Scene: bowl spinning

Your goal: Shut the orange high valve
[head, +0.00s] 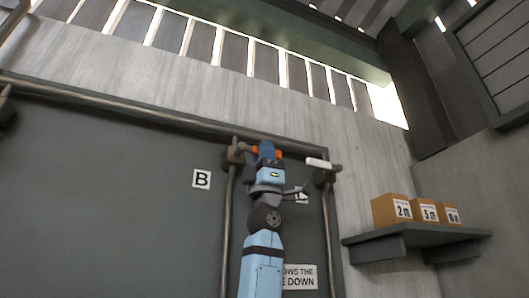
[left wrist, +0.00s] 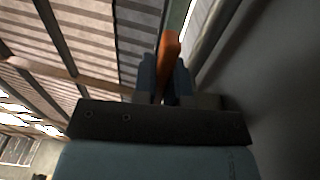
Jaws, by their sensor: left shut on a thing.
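The orange valve handle (head: 278,154) is high on the grey panel, at the top of a vertical pipe. My left gripper (head: 267,152) is raised to it and mostly covers it in the head view. In the left wrist view the orange handle (left wrist: 169,50) stands up between the two fingers of my left gripper (left wrist: 166,80), which are shut on it. The handle's far end sticks out past the fingertips. The valve body (head: 236,152) is partly hidden behind the gripper. My right gripper is in neither view.
A white valve handle (head: 318,163) sits to the right at similar height, on another vertical pipe (head: 328,235). A long pipe (head: 120,103) runs along the panel's top edge. A shelf (head: 415,236) with three labelled boxes juts out at right. The panel (head: 110,210) carries a "B" label (head: 202,179).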

